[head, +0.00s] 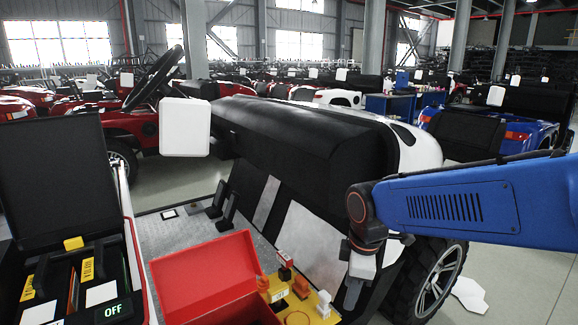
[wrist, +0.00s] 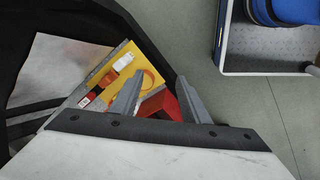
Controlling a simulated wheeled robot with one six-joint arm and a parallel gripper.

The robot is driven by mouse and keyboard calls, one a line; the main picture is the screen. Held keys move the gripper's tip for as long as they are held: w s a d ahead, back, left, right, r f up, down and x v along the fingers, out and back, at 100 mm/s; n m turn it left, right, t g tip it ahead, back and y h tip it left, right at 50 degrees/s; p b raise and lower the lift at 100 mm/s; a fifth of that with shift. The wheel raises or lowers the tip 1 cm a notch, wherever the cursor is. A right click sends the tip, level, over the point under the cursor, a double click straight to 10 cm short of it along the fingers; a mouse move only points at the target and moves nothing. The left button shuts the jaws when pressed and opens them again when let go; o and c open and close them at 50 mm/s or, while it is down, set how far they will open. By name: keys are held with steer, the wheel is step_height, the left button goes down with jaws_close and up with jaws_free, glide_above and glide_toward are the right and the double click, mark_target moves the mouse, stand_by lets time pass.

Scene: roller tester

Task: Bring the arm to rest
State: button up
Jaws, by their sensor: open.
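My arm (head: 460,205) has a blue link reaching in from the right in the head view. Its dark wrist joint (head: 362,212) bends downward over the vehicle's side. My gripper (head: 353,292) hangs below that joint and points down, to the right of a yellow tray (head: 300,300). In the wrist view my gripper (wrist: 160,79) has its two grey fingers spread apart, with nothing between them. The yellow tray (wrist: 148,68) and a red box (wrist: 162,103) show beyond the fingers.
An open red box (head: 205,275) stands left of the yellow tray, which holds small orange, red and white parts. A black open case (head: 55,180) marked OFF is at the far left. A black seat (head: 300,130) and a wheel (head: 435,285) are close to my arm. Grey floor (head: 520,275) lies right.

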steer(key=s+d+r+m+t, duration=0.2)
steer(key=s+d+m+t, duration=0.1)
steer(key=s+d+m, duration=1.1)
steer(key=shift+s+d+r+m+h, duration=0.2)
steer(key=shift+s+r+m+h, duration=0.1)
steer(key=shift+s+m, duration=0.4)
